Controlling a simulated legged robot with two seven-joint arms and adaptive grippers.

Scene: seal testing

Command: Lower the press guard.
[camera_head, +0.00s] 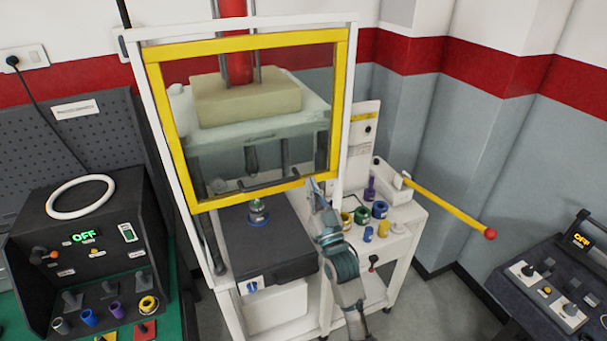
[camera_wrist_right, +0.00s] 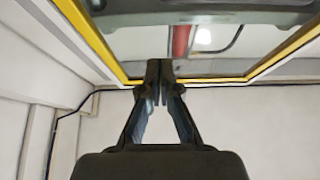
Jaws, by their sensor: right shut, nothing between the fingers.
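The press guard (camera_head: 240,40) is a clear panel in a yellow frame, held in a white press frame. Its lower yellow bar (camera_head: 225,200) is above the dark press bed (camera_head: 270,243), with an open gap below. A dark handle (camera_head: 268,186) runs along the guard's lower part. My right gripper (camera_head: 312,184) is shut and empty at the guard's lower right, right of the handle. In the right wrist view, the shut fingertips (camera_wrist_right: 160,66) overlap the yellow lower bar (camera_wrist_right: 215,79); I cannot tell whether they touch it. My left gripper is out of view.
A small part with a blue top (camera_head: 258,211) stands on the bed. A white side table (camera_head: 405,215) holds several coloured rings and plugs. A yellow lever (camera_head: 445,205) with a red knob sticks out right. Black control consoles stand left (camera_head: 100,245) and right (camera_head: 555,290).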

